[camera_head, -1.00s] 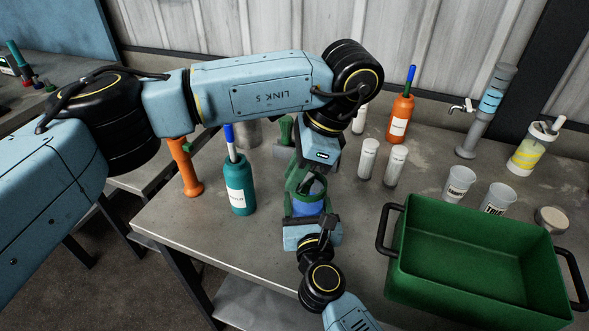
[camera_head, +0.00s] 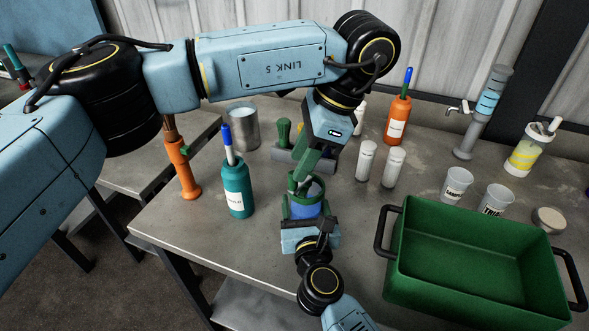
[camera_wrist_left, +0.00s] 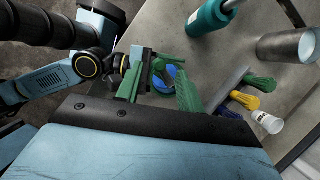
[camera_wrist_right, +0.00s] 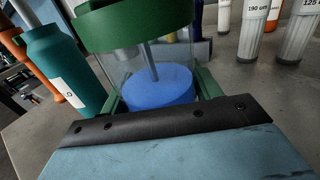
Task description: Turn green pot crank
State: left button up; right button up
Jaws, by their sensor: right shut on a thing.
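The green pot (camera_head: 306,207) stands near the table's front edge, with a green rim and blue contents behind a clear wall. It fills the right wrist view (camera_wrist_right: 155,85), where a grey rod runs down inside it. My right gripper (camera_head: 309,224) is shut on the pot's lower part, with a green finger on each side. My left gripper (camera_head: 303,182) points down at the pot's top from behind. In the left wrist view its green fingers (camera_wrist_left: 160,88) are apart, with the pot between and beyond them. The crank is not clearly visible, and I cannot tell whether the fingers touch it.
A teal bottle (camera_head: 238,192) with a blue-capped stick stands left of the pot. A metal can (camera_head: 243,130) and a brush rack (camera_head: 290,152) stand behind.

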pick_arm(q)
jog(key=v, duration=0.7)
jog(key=shift+r, duration=0.4)
jog(key=shift+d, duration=0.1)
pick_arm(e)
jog(key=o, duration=1.3)
jog(key=shift+s, duration=0.1)
